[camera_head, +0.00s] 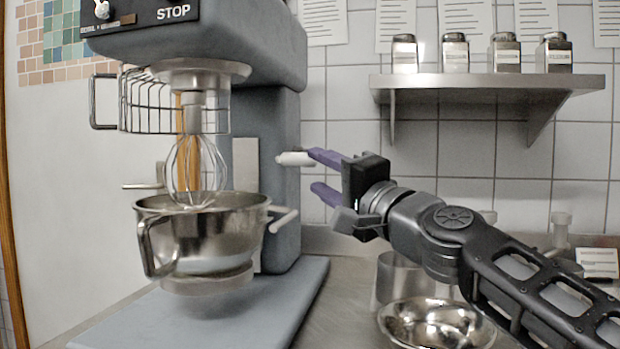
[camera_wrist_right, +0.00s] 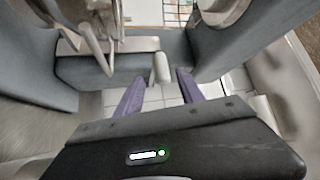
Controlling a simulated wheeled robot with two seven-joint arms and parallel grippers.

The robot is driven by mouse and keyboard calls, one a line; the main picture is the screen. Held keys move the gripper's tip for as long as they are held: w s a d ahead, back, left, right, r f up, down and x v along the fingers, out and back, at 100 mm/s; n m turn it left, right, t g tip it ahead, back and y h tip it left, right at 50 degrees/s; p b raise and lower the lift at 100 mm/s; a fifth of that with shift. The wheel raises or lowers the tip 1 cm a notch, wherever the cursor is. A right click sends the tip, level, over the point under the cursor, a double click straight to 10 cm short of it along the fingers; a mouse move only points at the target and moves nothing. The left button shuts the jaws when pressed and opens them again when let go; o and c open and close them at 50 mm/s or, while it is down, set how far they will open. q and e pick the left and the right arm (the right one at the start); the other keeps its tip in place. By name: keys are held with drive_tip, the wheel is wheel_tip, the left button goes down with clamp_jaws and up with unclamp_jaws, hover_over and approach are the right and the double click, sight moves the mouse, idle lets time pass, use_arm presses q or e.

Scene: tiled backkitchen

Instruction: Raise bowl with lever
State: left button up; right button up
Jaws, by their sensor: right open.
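The steel mixer bowl (camera_head: 205,245) sits in its carrier on the large grey stand mixer (camera_head: 268,140). A wire whisk (camera_head: 196,170) hangs from the mixer head with its lower end at the bowl's mouth. A pale lever handle (camera_head: 296,159) sticks out from the mixer's right side. My right gripper (camera_head: 316,171) is open beside that side, its purple upper finger close to the handle's end. In the right wrist view, the lever handle (camera_wrist_right: 161,68) shows just beyond the gap between the open fingers of my right gripper (camera_wrist_right: 159,91); contact is unclear. My left gripper is out of view.
A shiny steel bowl (camera_head: 436,323) and a steel pot (camera_head: 398,280) stand on the counter below my right arm. A wall shelf (camera_head: 480,82) with several jars is above it. The wire guard (camera_head: 170,103) surrounds the whisk's upper part.

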drive_tip(key=shift+s+d, duration=0.15)
drive_tip(key=shift+s, duration=0.15)
